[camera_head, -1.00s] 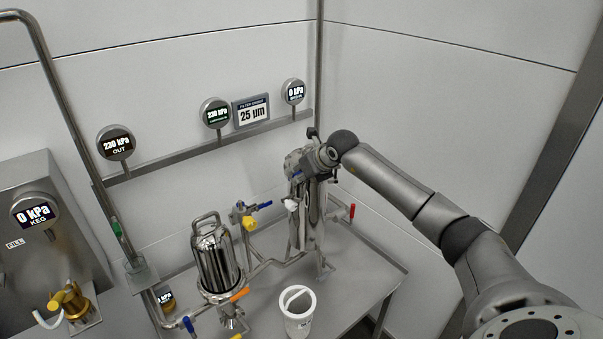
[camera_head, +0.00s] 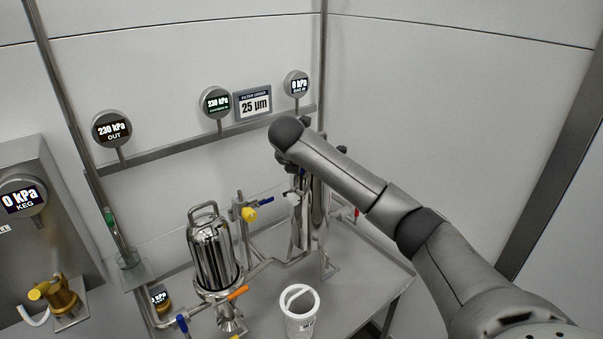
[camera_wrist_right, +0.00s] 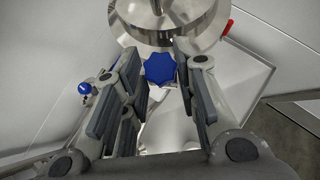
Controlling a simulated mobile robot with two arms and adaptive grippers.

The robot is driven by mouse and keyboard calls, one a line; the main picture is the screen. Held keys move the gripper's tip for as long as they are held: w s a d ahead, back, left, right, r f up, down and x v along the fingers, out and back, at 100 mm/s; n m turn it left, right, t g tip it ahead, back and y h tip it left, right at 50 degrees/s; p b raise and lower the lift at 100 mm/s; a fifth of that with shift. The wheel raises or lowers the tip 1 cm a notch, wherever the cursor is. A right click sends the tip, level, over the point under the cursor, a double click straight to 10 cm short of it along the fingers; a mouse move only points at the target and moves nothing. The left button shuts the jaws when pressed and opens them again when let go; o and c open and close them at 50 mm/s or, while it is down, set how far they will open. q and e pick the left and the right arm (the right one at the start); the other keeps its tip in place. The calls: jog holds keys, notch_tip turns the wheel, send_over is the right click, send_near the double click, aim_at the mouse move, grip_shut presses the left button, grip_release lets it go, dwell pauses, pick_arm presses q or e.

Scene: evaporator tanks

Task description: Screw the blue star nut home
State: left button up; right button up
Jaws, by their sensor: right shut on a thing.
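The blue star nut (camera_wrist_right: 160,68) shows in the right wrist view, just below the rim of a steel vessel (camera_wrist_right: 186,22). In the head view my right arm reaches in from the right to the top of the tall steel housing (camera_head: 314,215). The arm hides the nut there and most of the gripper. How far the nut is threaded cannot be told. My left gripper is in neither view.
A second steel housing (camera_head: 212,250) stands to the left, with a white basket (camera_head: 299,312) in front. A blue-handled valve (camera_wrist_right: 84,88) is left of the fingers and a red handle (camera_wrist_right: 228,27) right. Gauges (camera_head: 216,102) line the wall rail. The table's right side is clear.

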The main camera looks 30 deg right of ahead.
jog(key=shift+w+a+m+g+h+b, duration=0.1)
jog(key=shift+m+g+h+b, duration=0.4)
jog(key=shift+m, duration=0.45)
jog(key=shift+w+a+m+g+h+b, duration=0.1)
jog(key=shift+m+g+h+b, duration=0.2)
jog(key=shift+m+g+b, duration=0.45)
jog(key=shift+m, duration=0.4)
jog(key=shift+f, duration=0.1)
jog(key=o, duration=1.1)
jog(key=shift+c, duration=0.2)
jog(key=v, duration=1.2)
